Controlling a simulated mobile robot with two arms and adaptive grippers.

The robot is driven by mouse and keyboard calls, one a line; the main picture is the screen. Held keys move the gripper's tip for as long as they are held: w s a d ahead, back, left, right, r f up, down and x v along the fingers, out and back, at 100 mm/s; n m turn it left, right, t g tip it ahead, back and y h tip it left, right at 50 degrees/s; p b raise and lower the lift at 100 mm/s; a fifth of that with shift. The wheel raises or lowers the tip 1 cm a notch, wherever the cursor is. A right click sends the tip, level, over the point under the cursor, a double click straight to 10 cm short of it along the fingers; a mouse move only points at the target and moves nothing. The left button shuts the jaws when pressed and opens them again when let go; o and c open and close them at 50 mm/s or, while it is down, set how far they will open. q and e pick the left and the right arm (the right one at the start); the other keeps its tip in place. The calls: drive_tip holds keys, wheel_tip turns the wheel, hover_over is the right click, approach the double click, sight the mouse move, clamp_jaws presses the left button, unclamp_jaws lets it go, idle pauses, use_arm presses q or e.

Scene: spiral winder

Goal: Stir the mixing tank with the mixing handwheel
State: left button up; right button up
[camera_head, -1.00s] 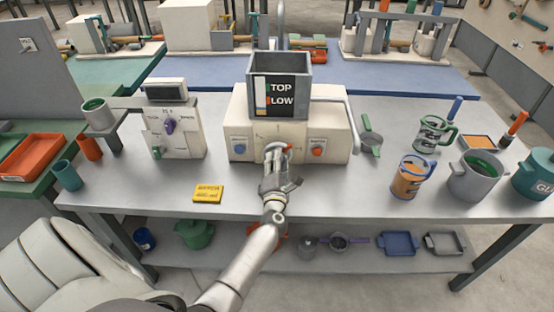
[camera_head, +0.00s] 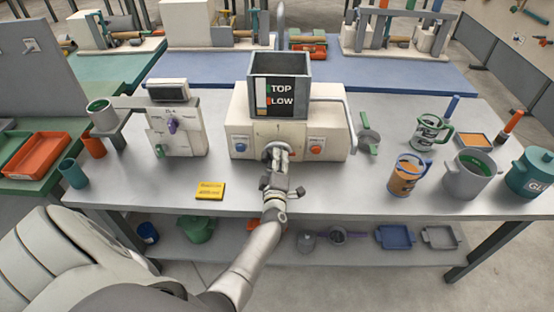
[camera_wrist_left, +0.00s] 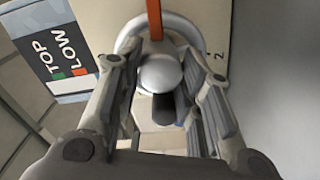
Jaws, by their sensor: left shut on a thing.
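The mixing tank is a grey open-topped box (camera_head: 303,90) with a TOP/LOW level gauge, set on a cream machine body (camera_head: 335,133). The mixing handwheel is a pale ring on the front of that body; its rim shows in the left wrist view (camera_wrist_left: 184,22), with a rounded knob (camera_wrist_left: 160,74) and an orange bar (camera_wrist_left: 154,18). My left gripper (camera_head: 279,153) is at the handwheel and hides most of it in the head view. In the left wrist view its fingers (camera_wrist_left: 165,90) are closed in on both sides of the knob. My right gripper is out of view.
A blue button (camera_head: 240,147) and a red button (camera_head: 316,149) flank the handwheel. A yellow block (camera_head: 210,191) lies at the table's front. A dial box (camera_head: 178,130) stands left. Jugs and pots, including a grey pot (camera_head: 470,182), stand right. The table between is clear.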

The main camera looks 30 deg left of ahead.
use_arm(q)
drive_tip(key=shift+m, duration=0.6)
drive_tip(key=shift+f, duration=0.1)
drive_tip(key=o, duration=1)
drive_tip(key=v, duration=0.7)
drive_tip(key=shift+s+d, duration=0.15)
drive_tip(key=shift+s, duration=0.15)
